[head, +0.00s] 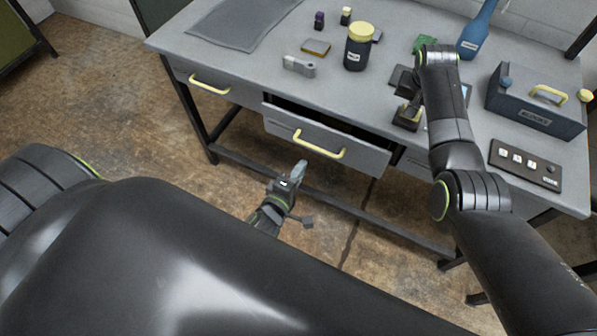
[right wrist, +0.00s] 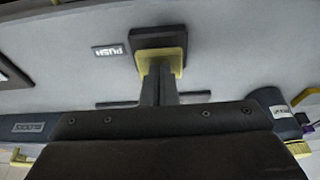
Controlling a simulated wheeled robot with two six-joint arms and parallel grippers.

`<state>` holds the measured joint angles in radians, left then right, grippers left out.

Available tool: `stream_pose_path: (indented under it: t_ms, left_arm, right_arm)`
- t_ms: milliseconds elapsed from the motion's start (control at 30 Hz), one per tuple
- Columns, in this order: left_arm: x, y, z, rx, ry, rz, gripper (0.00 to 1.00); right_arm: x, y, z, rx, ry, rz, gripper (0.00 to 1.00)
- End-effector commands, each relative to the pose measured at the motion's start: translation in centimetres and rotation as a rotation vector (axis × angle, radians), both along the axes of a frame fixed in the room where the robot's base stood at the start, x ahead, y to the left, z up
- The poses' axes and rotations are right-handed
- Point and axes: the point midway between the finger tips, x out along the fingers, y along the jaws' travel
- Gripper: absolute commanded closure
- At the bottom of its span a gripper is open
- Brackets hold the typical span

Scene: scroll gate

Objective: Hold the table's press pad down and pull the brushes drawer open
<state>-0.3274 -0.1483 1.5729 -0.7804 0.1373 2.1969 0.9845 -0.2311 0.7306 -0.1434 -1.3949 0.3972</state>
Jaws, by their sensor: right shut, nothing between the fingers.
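The grey table has a middle drawer (head: 325,140) that stands partly open, with a dark gap behind its front and a yellow handle (head: 318,146). I cannot read a label on it. My left gripper (head: 297,169) is in front of and below the handle, apart from it; whether its fingers are open does not show. My right gripper (right wrist: 157,78) is shut and empty, its tips against the yellow top of the press pad (right wrist: 172,56). The pad has a dark base and a PUSH label beside it. In the head view my right arm partly hides the pad.
A shut drawer with a yellow handle (head: 208,84) is at the left. A dark jar (head: 358,52), a blue bottle (head: 478,30), a blue-grey toolbox (head: 537,103) and a switch panel (head: 525,165) stand on the tabletop. Open floor lies before the table.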

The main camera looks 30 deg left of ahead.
Motion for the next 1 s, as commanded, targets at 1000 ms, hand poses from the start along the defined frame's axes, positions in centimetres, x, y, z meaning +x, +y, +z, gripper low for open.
stream_pose_path:
  t_ms: [1000]
  left_arm:
    - [0.0, 0.0, 6.2, 0.0, 0.0, 0.0, 0.74]
  right_arm:
    - [0.0, 0.0, 5.9, 0.0, -0.002, 0.0, 1.0]
